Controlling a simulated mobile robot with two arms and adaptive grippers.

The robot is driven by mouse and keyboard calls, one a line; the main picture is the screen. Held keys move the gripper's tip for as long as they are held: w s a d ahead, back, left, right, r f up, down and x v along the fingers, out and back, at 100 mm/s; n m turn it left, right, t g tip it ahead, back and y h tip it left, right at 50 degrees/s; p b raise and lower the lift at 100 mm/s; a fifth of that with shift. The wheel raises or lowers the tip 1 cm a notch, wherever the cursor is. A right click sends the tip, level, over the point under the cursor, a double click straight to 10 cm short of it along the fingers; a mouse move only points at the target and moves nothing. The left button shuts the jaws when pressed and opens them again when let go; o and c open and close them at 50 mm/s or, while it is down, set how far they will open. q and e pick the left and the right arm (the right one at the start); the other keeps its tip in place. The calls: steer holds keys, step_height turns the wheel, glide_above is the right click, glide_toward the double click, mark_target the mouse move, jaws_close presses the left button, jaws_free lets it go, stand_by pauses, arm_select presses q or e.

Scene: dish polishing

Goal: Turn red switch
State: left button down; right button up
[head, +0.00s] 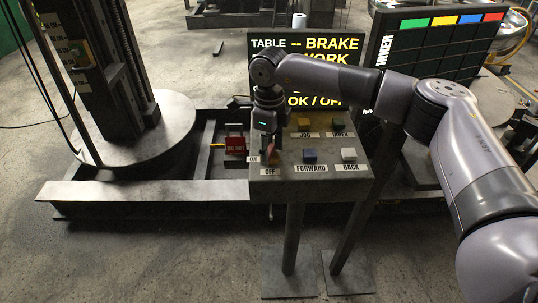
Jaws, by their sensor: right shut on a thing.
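The control box (320,180) stands on two posts at the centre of the head view. At its left corner are the ON and OFF labels (269,172). A small bit of red, the red switch (270,149), shows between them and my gripper. My right gripper (267,147) points down over this corner and is shut on the red switch. The fingers and the arm's end hide most of the switch, so its exact angle cannot be told. My left gripper is not in view.
Lettered signs (325,45) stand behind. Open floor (150,260) lies in front.

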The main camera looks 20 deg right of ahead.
mark_target(270, 149)
steer(key=shift+n+b, duration=1.25)
steer(key=shift+n, duration=0.95)
steer(key=o, duration=1.1)
steer(key=shift+o, duration=0.2)
steer(key=shift+r, duration=0.1)
step_height(270, 149, up, 12)
steer(key=shift+s, duration=0.1)
